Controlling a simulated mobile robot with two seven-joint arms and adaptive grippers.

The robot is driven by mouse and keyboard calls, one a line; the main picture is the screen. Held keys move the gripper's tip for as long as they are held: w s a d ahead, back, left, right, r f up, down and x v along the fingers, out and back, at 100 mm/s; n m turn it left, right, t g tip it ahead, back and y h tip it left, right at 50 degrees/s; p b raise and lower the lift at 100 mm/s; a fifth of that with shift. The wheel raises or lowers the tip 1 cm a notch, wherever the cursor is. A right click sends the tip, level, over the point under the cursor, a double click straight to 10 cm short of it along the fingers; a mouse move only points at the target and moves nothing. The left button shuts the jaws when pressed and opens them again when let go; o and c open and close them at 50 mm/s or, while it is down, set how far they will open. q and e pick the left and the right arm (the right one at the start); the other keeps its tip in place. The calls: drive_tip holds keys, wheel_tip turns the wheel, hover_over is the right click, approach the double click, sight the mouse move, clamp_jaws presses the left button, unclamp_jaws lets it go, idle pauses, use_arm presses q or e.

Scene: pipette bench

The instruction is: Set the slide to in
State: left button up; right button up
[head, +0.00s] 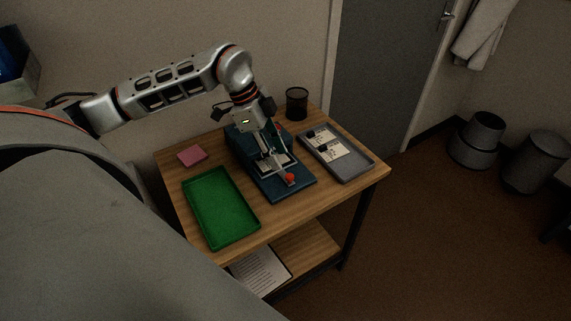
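A dark blue device (293,185) stands on the wooden table, with a pale metal slide part (275,163) along its middle. A red knob (290,179) sits near its front end. My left gripper (258,138) comes down from above over the rear half of the device and hides part of it. Its fingertips are too small and dark to tell whether they are open or touch the device. The red knob is apart from the gripper, nearer the front. My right gripper is not in view.
A green tray (221,207) lies left of the device, with a pink pad (192,156) behind it. A grey tray (353,170) with white cards lies to the right. A black mesh cup (297,103) stands at the back. Bare wood (325,198) shows at the front right.

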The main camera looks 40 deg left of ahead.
sight(289, 176)
use_arm(q)
drive_tip(key=x, duration=0.6)
drive_tip(key=shift+d+f, duration=0.25)
drive_tip(key=shift+f, duration=0.05)
